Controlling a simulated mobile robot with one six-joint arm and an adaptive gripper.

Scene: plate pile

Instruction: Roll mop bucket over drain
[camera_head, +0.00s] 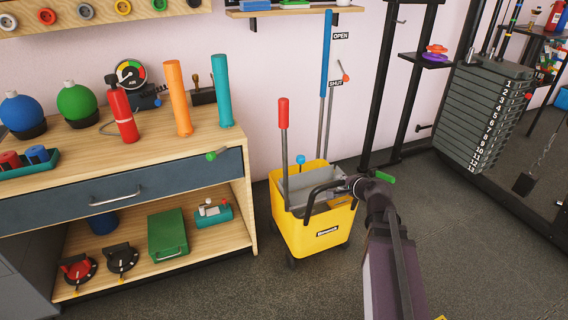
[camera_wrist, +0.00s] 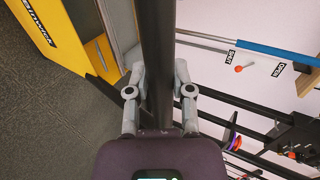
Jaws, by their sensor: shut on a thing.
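The yellow mop bucket (camera_head: 297,237) stands upright on the dark floor, just right of the wooden workbench, with casters beneath it. It has a grey wringer insert, a tall red-topped lever (camera_head: 283,113) and a black handle (camera_head: 318,188) looping from its front right. My gripper (camera_head: 354,184) is at the right end of this handle. In the wrist view, the fingers (camera_wrist: 160,75) close on both sides of the dark handle bar (camera_wrist: 158,35), and the bucket's yellow side (camera_wrist: 45,38) shows at upper left. No drain can be made out in either view.
A black rack and weight stack (camera_head: 480,110) stand at right. Floor (camera_head: 440,240) is open in front and to the right.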

